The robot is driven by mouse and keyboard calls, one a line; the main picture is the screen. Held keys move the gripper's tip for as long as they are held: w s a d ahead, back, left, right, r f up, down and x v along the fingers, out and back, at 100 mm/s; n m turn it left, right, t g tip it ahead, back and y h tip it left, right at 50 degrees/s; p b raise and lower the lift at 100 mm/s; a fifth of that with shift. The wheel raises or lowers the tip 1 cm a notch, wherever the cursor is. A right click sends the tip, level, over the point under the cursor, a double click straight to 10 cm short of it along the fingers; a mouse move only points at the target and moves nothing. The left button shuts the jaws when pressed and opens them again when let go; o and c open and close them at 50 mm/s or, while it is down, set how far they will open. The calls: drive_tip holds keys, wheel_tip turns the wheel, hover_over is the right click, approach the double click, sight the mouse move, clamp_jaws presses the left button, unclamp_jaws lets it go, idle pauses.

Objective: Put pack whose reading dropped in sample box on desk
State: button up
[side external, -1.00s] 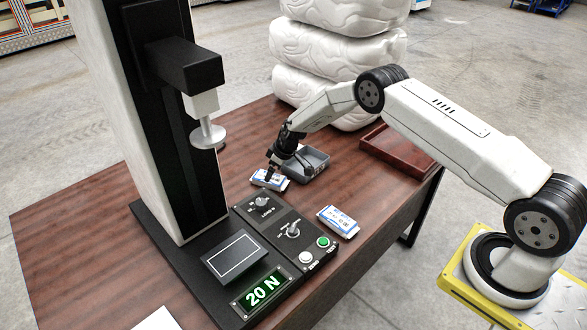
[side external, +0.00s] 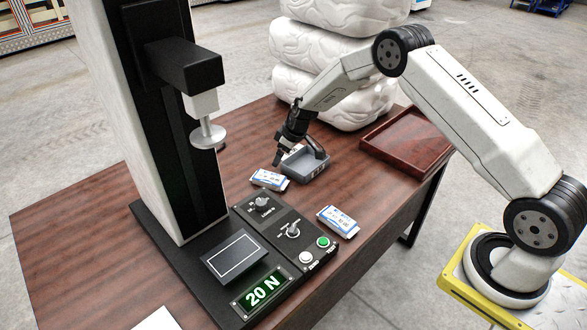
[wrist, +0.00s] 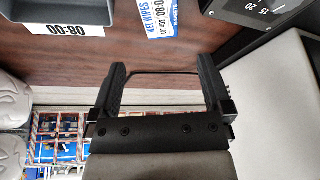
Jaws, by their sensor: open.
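A white and blue pack (side external: 269,180) lies flat on the desk in front of the grey box. In the wrist view it shows as the wet wipes pack (wrist: 160,18), with part of its print cut off. A second white and blue pack (side external: 338,222) lies near the desk's right edge, beside the control panel. The grey open box (side external: 308,168) stands behind the first pack; a white label reading 08:00 (wrist: 65,30) shows upside down at it in the wrist view. My gripper (side external: 282,158) is open and empty, above the desk near the first pack and the box; its fingers (wrist: 162,68) are apart.
The black test stand with its round press plate (side external: 207,136) rises at left. Its display (side external: 262,292) reads 20 N, beside a panel with knobs and buttons (side external: 306,258). An empty red-brown tray (side external: 408,145) lies at back right. White stacked bales (side external: 335,90) stand behind the desk.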

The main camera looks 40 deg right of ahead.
idle(0.5)
drive_tip(key=s+a+r+m+t+h, duration=0.1)
drive_tip(key=s+a+r+t, duration=0.15)
drive_tip(key=r, duration=0.45)
drive_tip(key=s+a+r+m+t, duration=0.1)
drive_tip(key=s+r, duration=0.2)
drive_tip(key=r, duration=0.3)
drive_tip(key=s+a+m+g, duration=0.1)
drive_tip(key=s+g, duration=0.1)
drive_tip(key=s, duration=1.1)
drive_tip(key=s+a+r+m+g, duration=0.1)
drive_tip(key=s+a+g, duration=0.1)
drive_tip(key=s, duration=1.1)
drive_tip(key=shift+s+g+h, duration=0.4)
drive_tip(key=shift+g, duration=0.15)
drive_tip(key=shift+w, duration=0.15)
